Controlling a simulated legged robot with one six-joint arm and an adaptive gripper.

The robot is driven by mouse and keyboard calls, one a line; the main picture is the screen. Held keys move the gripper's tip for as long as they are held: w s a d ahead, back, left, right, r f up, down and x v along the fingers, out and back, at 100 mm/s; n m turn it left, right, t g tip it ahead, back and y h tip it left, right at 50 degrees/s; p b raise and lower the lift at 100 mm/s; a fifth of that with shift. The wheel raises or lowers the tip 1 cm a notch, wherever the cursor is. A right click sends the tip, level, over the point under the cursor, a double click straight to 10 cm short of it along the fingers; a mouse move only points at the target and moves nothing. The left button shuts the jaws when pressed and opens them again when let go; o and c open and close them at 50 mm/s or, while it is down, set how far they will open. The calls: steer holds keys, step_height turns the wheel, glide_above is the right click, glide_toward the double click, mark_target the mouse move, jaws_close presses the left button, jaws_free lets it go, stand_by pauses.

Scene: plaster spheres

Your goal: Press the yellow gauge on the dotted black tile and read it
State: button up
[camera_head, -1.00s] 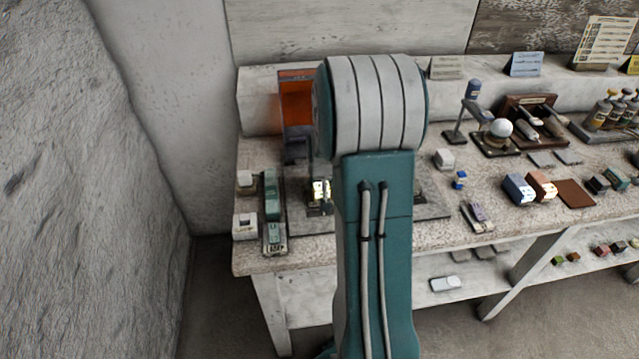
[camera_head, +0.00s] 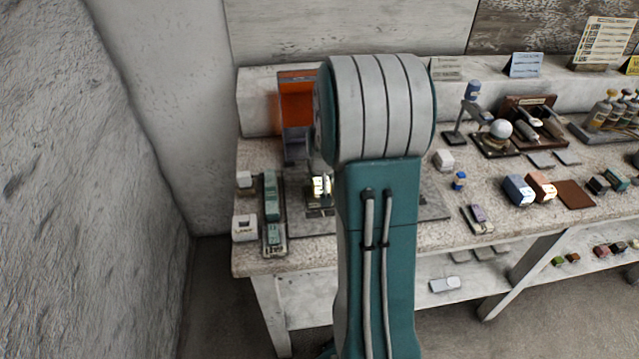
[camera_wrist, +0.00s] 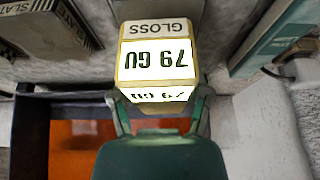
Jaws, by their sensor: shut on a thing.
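The yellow gauge (camera_wrist: 157,62) is in the wrist view, with a pale face that reads "79 GU" and a "GLOSS" label, both upside down in the picture. My gripper (camera_wrist: 157,96) is shut on it, with one green finger on each side. In the head view the gauge (camera_head: 320,187) is a small bright block left of my arm, low over the grey board on the bench; my gripper is mostly hidden there.
Grey pieces marked "SLATE" (camera_wrist: 32,32) lie at upper left in the wrist view. An orange-backed dark bin (camera_head: 297,100) stands behind the gauge. A long green device (camera_head: 271,195) and white blocks (camera_head: 245,227) are to its left. A rough wall (camera_head: 80,200) rises farther left.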

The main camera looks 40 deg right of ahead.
steer(key=shift+r, duration=2.4)
